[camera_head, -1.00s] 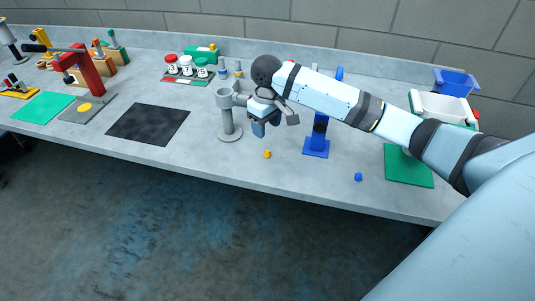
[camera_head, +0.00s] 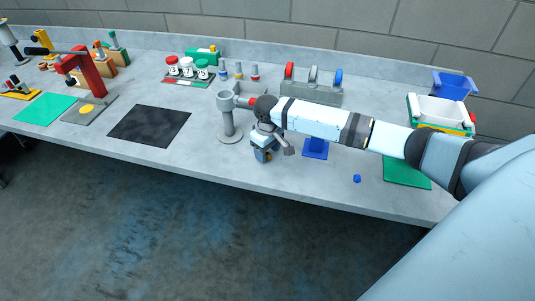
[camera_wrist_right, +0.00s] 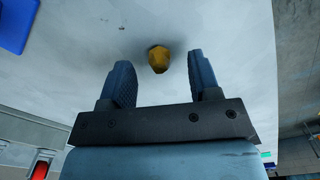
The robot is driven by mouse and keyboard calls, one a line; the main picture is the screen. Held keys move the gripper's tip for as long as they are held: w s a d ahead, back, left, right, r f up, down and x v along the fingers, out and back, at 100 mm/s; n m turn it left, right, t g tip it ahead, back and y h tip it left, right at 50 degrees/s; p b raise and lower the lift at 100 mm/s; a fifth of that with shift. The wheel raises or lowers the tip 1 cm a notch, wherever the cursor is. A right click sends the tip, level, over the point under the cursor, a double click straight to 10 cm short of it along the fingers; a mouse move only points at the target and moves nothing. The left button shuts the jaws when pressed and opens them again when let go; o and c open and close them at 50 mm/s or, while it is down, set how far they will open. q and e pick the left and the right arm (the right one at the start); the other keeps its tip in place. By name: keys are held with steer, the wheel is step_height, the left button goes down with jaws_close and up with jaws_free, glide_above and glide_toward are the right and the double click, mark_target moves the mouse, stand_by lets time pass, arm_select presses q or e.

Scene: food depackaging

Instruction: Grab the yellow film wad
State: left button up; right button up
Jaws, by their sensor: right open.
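The yellow film wad (camera_wrist_right: 158,59) is a small rounded lump on the grey bench top. In the right wrist view it lies between the lines of the two fingers, just beyond their tips. My right gripper (camera_wrist_right: 160,75) is open and empty, its fingers on either side of the wad's line. In the head view my right gripper (camera_head: 264,157) is low over the bench near the front edge and covers the wad there. My left gripper is not in view.
A small blue wad (camera_head: 357,178) lies to the right. The bench's front edge (camera_head: 290,198) is close. A black mat (camera_head: 150,124) lies further left.

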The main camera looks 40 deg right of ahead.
steer(key=shift+f, duration=0.8)
steer(key=c, duration=1)
